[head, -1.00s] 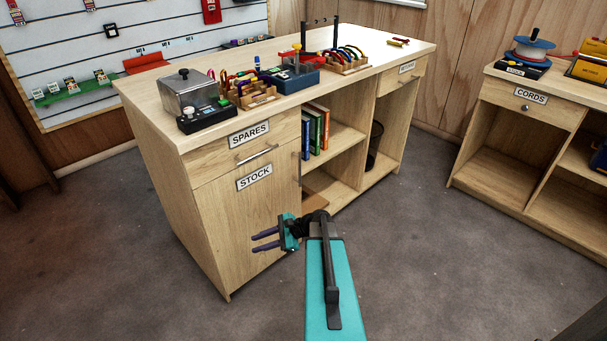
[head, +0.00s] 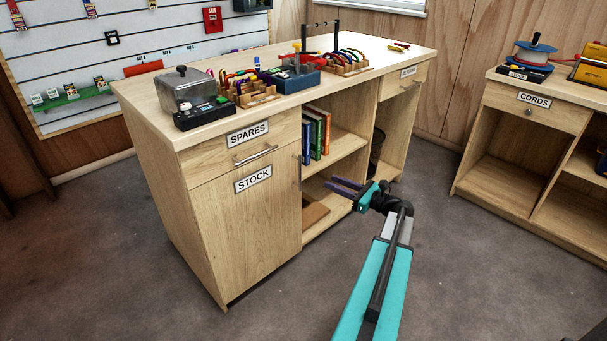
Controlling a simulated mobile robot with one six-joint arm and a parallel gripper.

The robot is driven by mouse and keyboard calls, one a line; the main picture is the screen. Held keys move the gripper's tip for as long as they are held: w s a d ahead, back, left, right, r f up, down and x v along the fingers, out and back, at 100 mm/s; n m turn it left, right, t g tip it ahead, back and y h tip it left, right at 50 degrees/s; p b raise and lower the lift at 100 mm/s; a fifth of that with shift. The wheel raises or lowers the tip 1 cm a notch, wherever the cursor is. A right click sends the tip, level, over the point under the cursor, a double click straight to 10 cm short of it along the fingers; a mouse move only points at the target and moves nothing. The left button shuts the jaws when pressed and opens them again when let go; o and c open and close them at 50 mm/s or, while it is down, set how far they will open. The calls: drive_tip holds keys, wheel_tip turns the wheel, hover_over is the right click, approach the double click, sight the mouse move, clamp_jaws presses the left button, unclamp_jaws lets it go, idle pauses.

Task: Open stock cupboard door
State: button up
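The stock cupboard door (head: 245,225) is the wooden panel at the bench's near left, under the spares drawer. It carries a STOCK label (head: 253,179) and looks shut. Its upright bar handle (head: 299,171) is at the door's upper right edge. My gripper (head: 344,188) is to the right of the door and its handle, in front of the open shelves, apart from the handle. Its two purple fingers point left and appear spread with nothing between them.
The spares drawer (head: 240,148) above the door is shut and has a horizontal handle (head: 256,155). Books (head: 316,134) stand on the open shelf right of the door. A cords cabinet (head: 520,130) stands at the right. The grey floor (head: 110,260) before the bench is clear.

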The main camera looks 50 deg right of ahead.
drive_tip(key=shift+w, duration=0.1)
drive_tip(key=w+a+b, duration=0.1)
drive_tip(key=w, duration=1.2)
drive_tip(key=shift+w+a, duration=0.3)
drive_tip(key=shift+a, duration=0.1)
drive_tip(key=shift+c, duration=0.4)
